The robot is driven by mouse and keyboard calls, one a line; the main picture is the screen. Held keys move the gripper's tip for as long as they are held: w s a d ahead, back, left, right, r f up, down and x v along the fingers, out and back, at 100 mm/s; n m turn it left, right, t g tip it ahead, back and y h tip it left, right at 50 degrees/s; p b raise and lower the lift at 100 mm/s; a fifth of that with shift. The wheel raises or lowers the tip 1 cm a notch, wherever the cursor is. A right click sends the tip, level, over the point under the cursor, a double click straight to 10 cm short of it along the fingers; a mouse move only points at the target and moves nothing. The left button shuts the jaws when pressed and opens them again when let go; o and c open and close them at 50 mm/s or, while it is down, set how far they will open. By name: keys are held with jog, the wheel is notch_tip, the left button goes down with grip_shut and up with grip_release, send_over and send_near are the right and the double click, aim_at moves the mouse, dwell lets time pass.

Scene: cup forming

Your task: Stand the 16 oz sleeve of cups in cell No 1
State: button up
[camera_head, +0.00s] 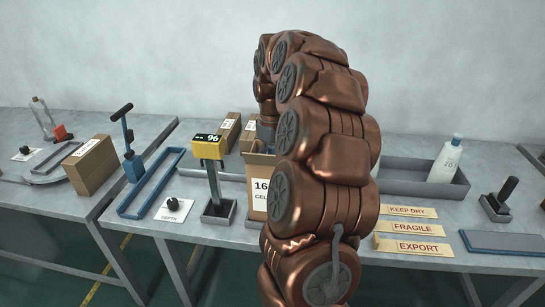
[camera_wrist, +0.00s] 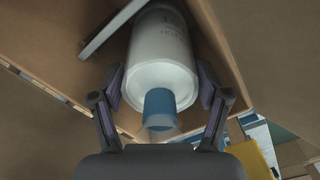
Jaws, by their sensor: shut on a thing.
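Brown cardboard walls (camera_wrist: 222,32) surround the sleeve and fingers. I cannot tell which cell it is in or whether it touches the bottom. In the head view, an open carton (camera_head: 258,201) marked "16" and "CELL" stands on the table, partly behind my arm. My gripper and the sleeve are hidden there.
A yellow display post (camera_head: 209,150) reading 96 stands left of the carton. A blue frame (camera_head: 152,185) and a brown box (camera_head: 91,165) are farther left. At right are a grey tray (camera_head: 402,172) with a white bottle (camera_head: 446,163) and label plates (camera_head: 412,246).

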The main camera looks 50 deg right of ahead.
jog(key=shift+f+b, duration=1.2)
jog(key=shift+f, duration=1.6)
jog(key=o, duration=1.5)
notch_tip(320, 180, up, 12)
